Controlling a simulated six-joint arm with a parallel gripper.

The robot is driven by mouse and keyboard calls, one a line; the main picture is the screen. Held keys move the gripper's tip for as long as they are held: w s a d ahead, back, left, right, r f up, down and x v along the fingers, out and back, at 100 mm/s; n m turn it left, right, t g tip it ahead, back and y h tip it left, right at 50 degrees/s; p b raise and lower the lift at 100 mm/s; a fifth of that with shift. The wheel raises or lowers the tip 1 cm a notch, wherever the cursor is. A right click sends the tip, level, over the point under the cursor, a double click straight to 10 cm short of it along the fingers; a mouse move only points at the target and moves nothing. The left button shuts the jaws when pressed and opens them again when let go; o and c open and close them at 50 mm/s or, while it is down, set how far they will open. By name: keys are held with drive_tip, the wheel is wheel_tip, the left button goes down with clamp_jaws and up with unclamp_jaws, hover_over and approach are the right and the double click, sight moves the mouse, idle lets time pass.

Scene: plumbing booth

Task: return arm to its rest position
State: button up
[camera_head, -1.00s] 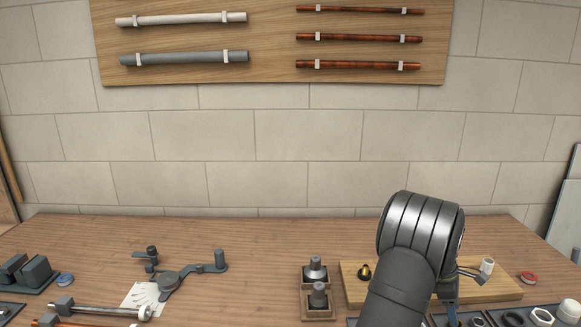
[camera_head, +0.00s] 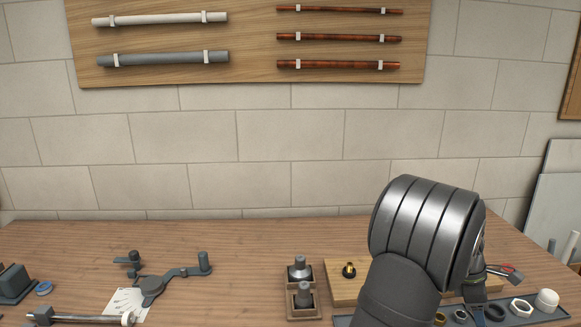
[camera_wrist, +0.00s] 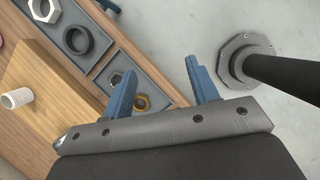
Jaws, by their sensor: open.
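My arm fills the lower right of the head view, its thick wrist over the right part of the workbench (camera_head: 228,262). My gripper shows there only as a sliver behind the wrist. In the wrist view my gripper (camera_wrist: 160,70) has two blue fingers spread well apart with nothing between them. It hangs over the edge area of the bench, with a tray of fittings (camera_wrist: 98,72) on the left and grey floor beyond.
A wooden board (camera_head: 341,290) with a brass fitting (camera_head: 348,270) lies left of my wrist. A dark post on an octagonal base (camera_wrist: 243,58) is close to the fingers.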

drive_tip(key=w+a+r+n+t, duration=0.1)
drive_tip(key=w+a+n, duration=0.35)
drive_tip(key=w, duration=0.35)
drive_tip(key=w+a+r+n+t, duration=0.2)
drive_tip(key=w+a+n, duration=0.1)
drive_tip(key=w+a, duration=0.3)
wheel_tip(320, 180, up, 2)
drive_tip(key=r+n+t, duration=0.1)
drive_tip(key=n+t, duration=0.1)
drive_tip(key=n, duration=0.5)
hover_over(349, 264)
drive_tip(key=shift+y, duration=0.3)
wheel_tip(349, 264, down, 8)
drive_tip(key=shift+f, duration=0.25)
